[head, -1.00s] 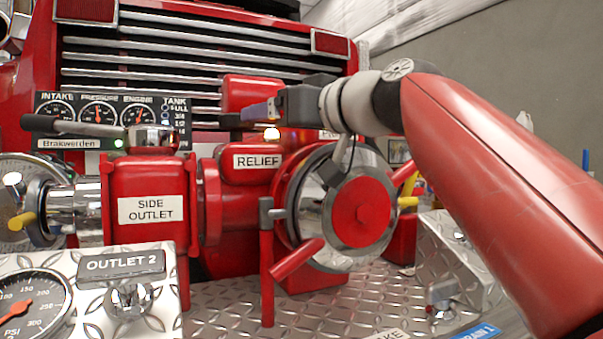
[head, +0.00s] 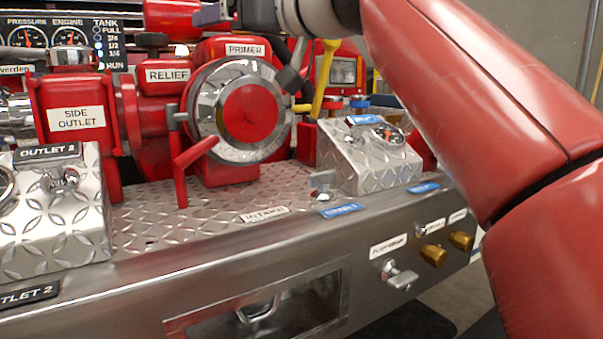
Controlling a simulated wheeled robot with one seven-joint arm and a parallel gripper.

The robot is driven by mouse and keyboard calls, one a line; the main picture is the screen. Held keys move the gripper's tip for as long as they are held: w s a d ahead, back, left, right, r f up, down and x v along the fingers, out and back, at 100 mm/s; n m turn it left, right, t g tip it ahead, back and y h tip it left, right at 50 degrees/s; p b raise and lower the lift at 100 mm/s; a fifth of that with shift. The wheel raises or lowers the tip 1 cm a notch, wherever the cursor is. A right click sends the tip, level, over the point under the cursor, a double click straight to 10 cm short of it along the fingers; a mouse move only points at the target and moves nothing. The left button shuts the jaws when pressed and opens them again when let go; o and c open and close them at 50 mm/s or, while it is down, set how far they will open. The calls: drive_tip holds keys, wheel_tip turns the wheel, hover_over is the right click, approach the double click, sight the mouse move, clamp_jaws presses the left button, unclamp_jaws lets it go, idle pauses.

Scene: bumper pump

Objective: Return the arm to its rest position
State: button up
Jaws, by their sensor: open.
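My gripper (head: 212,14) is at the top edge of the head view, partly cut off by the frame. It is open and points left, and I see nothing held in it. My red arm (head: 480,100) reaches from the lower right up to the top middle, with the grey wrist behind the gripper. In the picture, the gripper is above the red pump body (head: 160,118) and the round chrome intake cap (head: 248,112) with its red centre. I cannot tell how far in front of them it is.
The bumper deck (head: 180,215) carries a side outlet valve (head: 75,117), a left panel marked OUTLET 2 (head: 60,205) and a tilted right panel (head: 370,158). A yellow handle (head: 322,80) stands near the wrist. Knobs (head: 433,254) stick out of the front face. Floor shows at lower right.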

drive_tip(key=s+d+f+m+g+h+p, duration=0.2)
drive_tip(key=s+d+f, duration=0.4)
drive_tip(key=f, duration=0.7)
drive_tip(key=s+d+f+m+g+h+p, duration=0.2)
drive_tip(key=s+d+f+m+h+p, duration=0.2)
drive_tip(key=s+d+f+h, duration=0.3)
drive_tip(key=s+d+f+m+g+h+p, duration=0.2)
drive_tip(key=d+f, duration=0.8)
drive_tip(key=f, duration=0.9)
drive_tip(key=s+m+h+p, duration=0.1)
drive_tip(key=s+h+p, duration=0.1)
drive_tip(key=s+p, duration=0.1)
drive_tip(key=shift+s+d+f+m+h, duration=0.15)
drive_tip(key=shift+s+d+m+h, duration=0.2)
drive_tip(key=shift+s, duration=0.45)
